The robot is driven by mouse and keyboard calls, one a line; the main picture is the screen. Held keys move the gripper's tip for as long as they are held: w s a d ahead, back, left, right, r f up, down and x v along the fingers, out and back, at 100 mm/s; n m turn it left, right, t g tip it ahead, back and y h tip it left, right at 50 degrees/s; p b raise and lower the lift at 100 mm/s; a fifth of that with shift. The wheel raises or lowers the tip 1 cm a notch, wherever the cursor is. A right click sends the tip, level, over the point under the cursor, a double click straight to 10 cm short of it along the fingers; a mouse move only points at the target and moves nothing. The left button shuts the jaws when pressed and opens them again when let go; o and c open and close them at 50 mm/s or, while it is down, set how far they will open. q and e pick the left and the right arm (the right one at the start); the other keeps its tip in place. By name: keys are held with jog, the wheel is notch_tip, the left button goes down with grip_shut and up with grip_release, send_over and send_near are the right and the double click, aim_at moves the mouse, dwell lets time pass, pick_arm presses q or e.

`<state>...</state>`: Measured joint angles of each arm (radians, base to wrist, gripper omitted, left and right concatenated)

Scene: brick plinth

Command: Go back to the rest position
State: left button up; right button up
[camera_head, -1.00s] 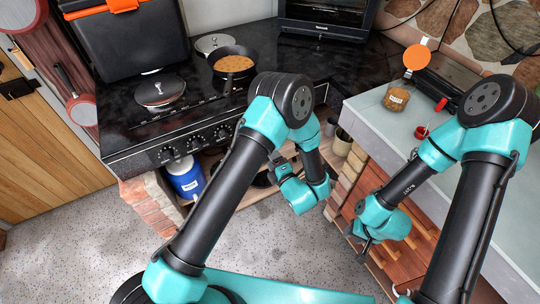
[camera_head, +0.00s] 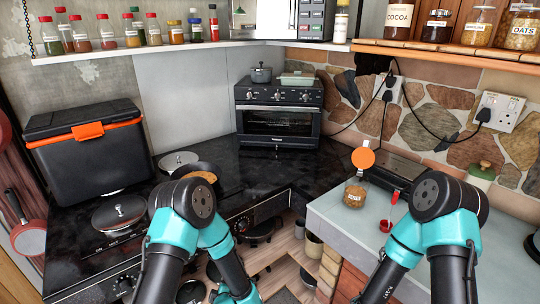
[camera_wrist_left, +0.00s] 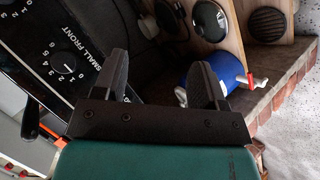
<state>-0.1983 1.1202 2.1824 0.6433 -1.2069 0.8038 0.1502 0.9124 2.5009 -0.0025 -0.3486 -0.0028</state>
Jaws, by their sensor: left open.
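My left arm (camera_head: 185,235) is bent at the front of the black hob in the head view, and its gripper is below the picture's edge. In the left wrist view my left gripper (camera_wrist_left: 160,75) is open with nothing between its two dark fingers. It faces the stove's knob panel (camera_wrist_left: 70,65) and a blue container with a red tap (camera_wrist_left: 222,68). My right arm (camera_head: 440,235) stands bent over the front of the pale worktop in the head view. Its gripper is out of sight below the edge.
A pan of brown food (camera_head: 203,178) stands on the hob, partly behind my left arm. A lidded pan (camera_head: 119,212) and a black case (camera_head: 85,145) are at left. A jar (camera_head: 355,193) with its orange lid raised stands on the pale worktop (camera_head: 335,215). A small oven (camera_head: 278,115) is behind.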

pick_arm(q)
jog(key=s+a+f+m+g+h, duration=0.1)
jog(key=s+a+m+g+h, duration=0.2)
jog(key=s+m, duration=0.4)
jog(key=s+a+f+m+g+h, duration=0.2)
jog(key=s+m+g, duration=0.4)
jog(key=s, duration=0.5)
jog(key=shift+s+a+m+g+h, duration=0.35)
jog(key=shift+a+h, duration=0.2)
jog(key=shift+h, duration=0.35)
